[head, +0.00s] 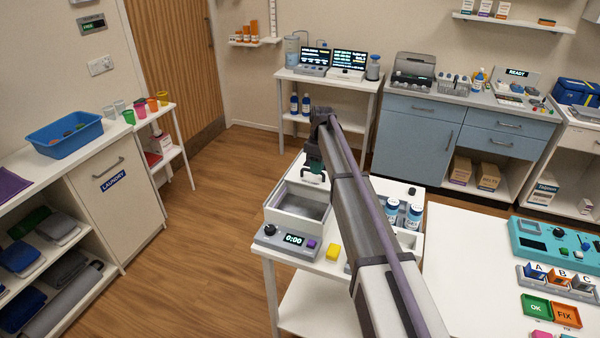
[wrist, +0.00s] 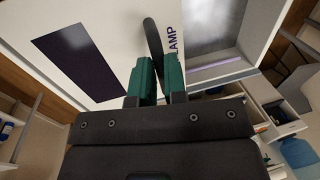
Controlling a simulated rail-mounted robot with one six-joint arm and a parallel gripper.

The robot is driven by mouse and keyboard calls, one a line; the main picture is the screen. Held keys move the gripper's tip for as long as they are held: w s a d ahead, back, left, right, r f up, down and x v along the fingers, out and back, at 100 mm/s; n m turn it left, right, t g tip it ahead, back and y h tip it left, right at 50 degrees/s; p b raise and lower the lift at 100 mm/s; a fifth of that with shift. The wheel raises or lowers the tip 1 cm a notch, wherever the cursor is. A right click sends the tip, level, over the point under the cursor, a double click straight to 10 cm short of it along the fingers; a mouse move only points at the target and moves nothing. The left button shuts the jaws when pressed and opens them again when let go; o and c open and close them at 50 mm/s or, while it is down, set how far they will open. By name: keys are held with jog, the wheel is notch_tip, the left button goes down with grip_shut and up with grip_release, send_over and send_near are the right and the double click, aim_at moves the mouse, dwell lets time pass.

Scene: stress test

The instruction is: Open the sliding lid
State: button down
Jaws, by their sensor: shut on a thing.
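A pale box with a grey interior (head: 300,206) stands at the front left of the white cart, and its front part is uncovered. Its white sliding lid (wrist: 115,72) fills much of the wrist view, with a dark rectangle and the letters "LAMP" on it. A dark bar handle (wrist: 151,36) stands up from the lid. My gripper (wrist: 159,75) has green fingers and is shut on this handle. In the head view my gripper (head: 314,172) is over the back of the box. My arm hides part of the lid and the box's right side.
A panel (head: 293,240) reading 0:00, with a knob and a purple button, is at the box's front. Blue-labelled bottles (head: 413,216) stand right of my arm. Open floor lies left of the cart.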

jog(key=shift+w+d, duration=0.1)
jog(key=shift+w, duration=0.2)
jog(key=c, duration=1.2)
grip_release()
jog(key=shift+o, duration=0.2)
notch_tip(320, 180, up, 11)
jog(key=w+d+p, duration=0.1)
jog(key=p, duration=0.9)
jog(key=shift+w+f+p, duration=0.2)
jog(key=shift+w+p, duration=0.1)
jog(key=shift+w, duration=0.1)
